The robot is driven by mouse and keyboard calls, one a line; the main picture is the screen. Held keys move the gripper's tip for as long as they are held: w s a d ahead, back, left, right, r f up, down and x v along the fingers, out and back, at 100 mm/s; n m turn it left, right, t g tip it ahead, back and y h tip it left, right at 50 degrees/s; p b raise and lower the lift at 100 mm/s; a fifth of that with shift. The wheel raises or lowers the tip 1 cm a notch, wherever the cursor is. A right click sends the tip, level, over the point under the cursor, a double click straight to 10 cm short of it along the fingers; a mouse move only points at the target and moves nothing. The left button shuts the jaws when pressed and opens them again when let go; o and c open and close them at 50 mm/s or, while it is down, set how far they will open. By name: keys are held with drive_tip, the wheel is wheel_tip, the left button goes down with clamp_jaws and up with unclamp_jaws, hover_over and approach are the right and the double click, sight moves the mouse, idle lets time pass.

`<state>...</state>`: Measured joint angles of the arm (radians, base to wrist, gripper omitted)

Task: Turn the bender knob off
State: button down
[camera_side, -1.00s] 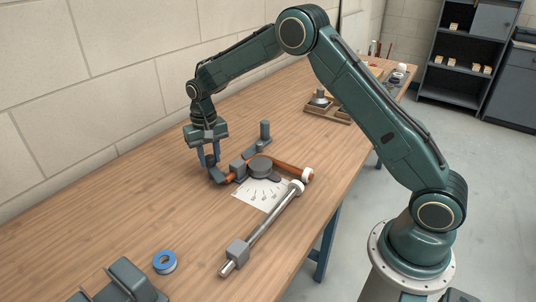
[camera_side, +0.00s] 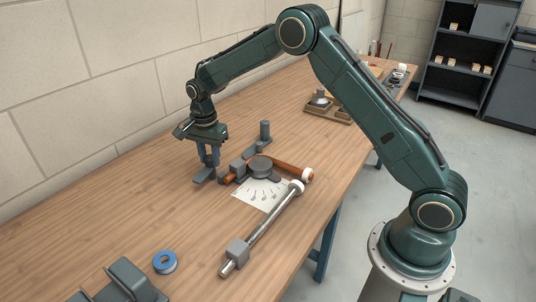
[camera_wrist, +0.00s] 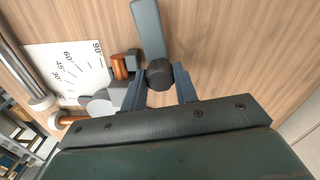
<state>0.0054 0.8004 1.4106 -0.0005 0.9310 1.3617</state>
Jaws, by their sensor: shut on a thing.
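The bender (camera_side: 259,168) sits on the wooden bench, with a grey round former, a copper pipe (camera_side: 290,171) and a white angle scale (camera_side: 262,193) beside it. Its dark round knob (camera_wrist: 160,73) shows between my fingers in the wrist view. My gripper (camera_side: 209,160) points down at the left end of the bender and is shut on the knob. The fingers partly hide the knob in the side view.
A steel rod (camera_side: 262,227) with a grey block and white end lies in front of the bender. A blue tape roll (camera_side: 165,262) and a grey fixture (camera_side: 125,280) are at the near left. A wooden tray (camera_side: 328,112) stands farther back. Bench left of my gripper is clear.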

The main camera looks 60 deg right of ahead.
sight(210, 157)
drive_tip(key=shift+m, duration=1.2)
drive_tip(key=c, duration=1.1)
unclamp_jaws()
drive_tip(key=shift+r, duration=0.15)
wheel_tip(210, 157, up, 14)
drive_tip(key=shift+f, duration=0.15)
